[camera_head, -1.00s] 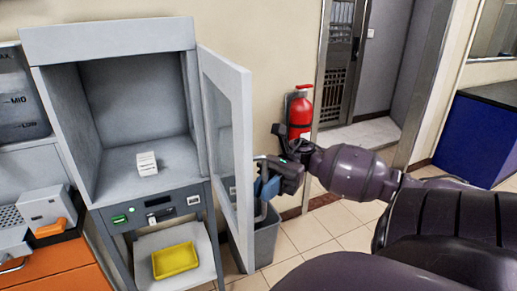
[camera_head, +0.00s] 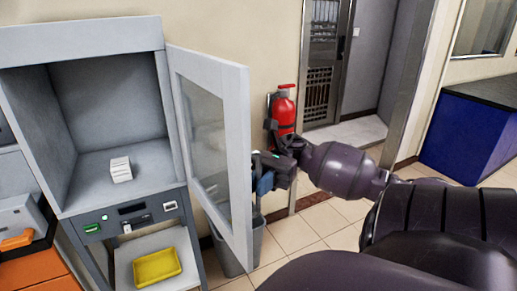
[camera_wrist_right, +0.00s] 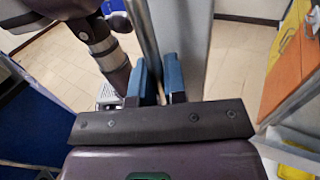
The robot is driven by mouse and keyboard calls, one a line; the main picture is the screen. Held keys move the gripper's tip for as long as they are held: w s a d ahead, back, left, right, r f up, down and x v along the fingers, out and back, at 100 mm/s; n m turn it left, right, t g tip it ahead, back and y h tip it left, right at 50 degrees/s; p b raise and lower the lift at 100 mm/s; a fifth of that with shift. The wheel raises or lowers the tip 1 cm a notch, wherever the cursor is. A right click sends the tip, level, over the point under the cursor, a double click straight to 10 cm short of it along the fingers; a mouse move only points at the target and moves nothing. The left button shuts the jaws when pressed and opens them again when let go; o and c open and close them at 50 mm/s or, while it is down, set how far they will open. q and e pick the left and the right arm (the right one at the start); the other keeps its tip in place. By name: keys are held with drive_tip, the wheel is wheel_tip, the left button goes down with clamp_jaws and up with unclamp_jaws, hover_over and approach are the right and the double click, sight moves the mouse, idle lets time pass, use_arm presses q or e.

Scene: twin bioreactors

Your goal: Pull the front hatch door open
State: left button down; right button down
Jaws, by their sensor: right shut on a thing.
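The front hatch door (camera_head: 238,125) is a light grey frame with a clear pane, hinged at the right side of the grey cabinet (camera_head: 85,40). It stands swung well open, away from the cabinet's front. My right gripper (camera_head: 263,178) is at the outer edge of the door, shut on its handle. In the right wrist view, the blue fingers (camera_wrist_right: 158,80) close around the upright handle bar beside the grey door panel (camera_wrist_right: 190,45). The handle itself is mostly hidden by the fingers. My left gripper is in neither view.
A small white box (camera_head: 120,170) sits inside the cabinet and a yellow tray (camera_head: 157,266) on the shelf below. A grey bin (camera_head: 235,262) stands behind the door. A red fire extinguisher (camera_head: 284,108) is on the wall behind my right gripper. Tiled floor lies right of the door.

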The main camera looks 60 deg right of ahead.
drive_tip(key=shift+r, duration=0.1)
drive_tip(key=c, duration=1.5)
unclamp_jaws()
drive_tip(key=d+b, duration=0.1)
drive_tip(key=d, duration=0.9)
drive_tip(key=shift+d+b, duration=0.35)
drive_tip(key=shift+d, duration=0.05)
